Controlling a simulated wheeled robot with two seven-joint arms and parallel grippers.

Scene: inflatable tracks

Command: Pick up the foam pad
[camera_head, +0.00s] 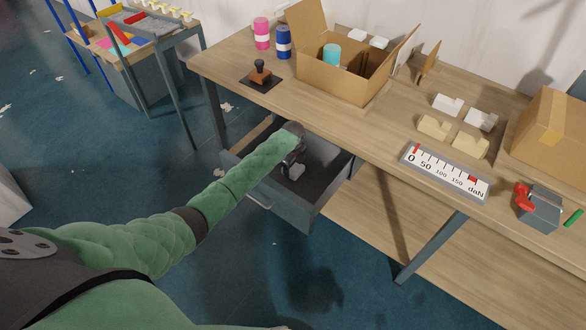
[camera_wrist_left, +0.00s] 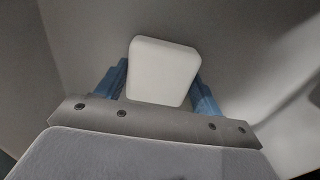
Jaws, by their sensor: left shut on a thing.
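The foam pad (camera_wrist_left: 163,71) is a white block with rounded corners. In the left wrist view it sits between the two blue fingers of my left gripper (camera_wrist_left: 163,90), which is shut on it. In the head view my left arm reaches down into an open grey drawer (camera_head: 322,190) under the table. There the left gripper (camera_head: 293,170) is inside the drawer, with the small pale pad (camera_head: 297,171) at its tip. I cannot tell whether the pad touches the drawer floor. My right gripper is not in view.
The wooden table (camera_head: 390,125) overhangs the drawer. On it stand an open cardboard box (camera_head: 345,85), a stamp (camera_head: 260,72), a grey scale (camera_head: 445,172) and several light blocks (camera_head: 468,145). A lower shelf (camera_head: 375,215) lies right of the drawer. Open floor is at left.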

